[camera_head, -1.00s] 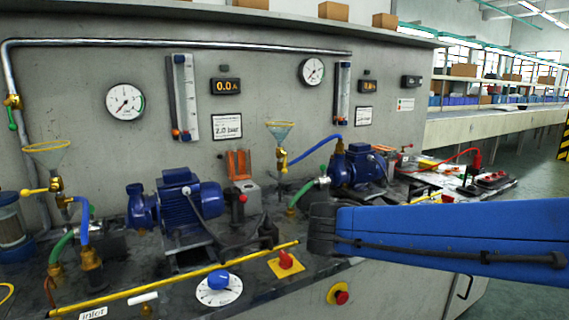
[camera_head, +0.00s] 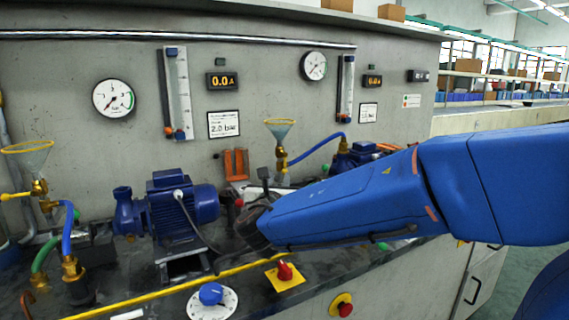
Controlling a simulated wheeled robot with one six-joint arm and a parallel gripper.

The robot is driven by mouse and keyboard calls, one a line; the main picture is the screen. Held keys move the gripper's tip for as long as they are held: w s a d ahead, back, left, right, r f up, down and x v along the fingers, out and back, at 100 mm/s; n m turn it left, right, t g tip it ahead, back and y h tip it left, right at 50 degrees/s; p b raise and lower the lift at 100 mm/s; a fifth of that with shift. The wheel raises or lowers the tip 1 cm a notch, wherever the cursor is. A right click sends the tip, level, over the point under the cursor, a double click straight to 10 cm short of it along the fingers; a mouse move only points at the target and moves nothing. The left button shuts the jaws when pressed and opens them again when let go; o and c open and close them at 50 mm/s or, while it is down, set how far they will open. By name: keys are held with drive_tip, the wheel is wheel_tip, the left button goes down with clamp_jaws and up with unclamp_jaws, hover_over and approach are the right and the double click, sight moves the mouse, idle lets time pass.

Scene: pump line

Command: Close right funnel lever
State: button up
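The right funnel (camera_head: 279,130) is a small greenish cone with a yellow rim, mounted at the wall. Its brass valve (camera_head: 281,160) with a yellow part sits just below it; the lever's exact angle is too small to tell. A blue hose runs right from the valve. The gap between the fingers is not clear.
The left funnel (camera_head: 27,146) has a yellow lever (camera_head: 15,196) pointing left. A blue pump (camera_head: 170,205) stands left of my gripper, with a cable. My blue arm hides much of the right pump (camera_head: 358,155). A red switch (camera_head: 285,271) and blue knob (camera_head: 211,293) lie in front.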

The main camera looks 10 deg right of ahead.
sight(285, 161)
drive_tip(key=x, duration=1.6)
drive_tip(key=shift+s, duration=0.1)
clamp_jaws()
idle(0.9)
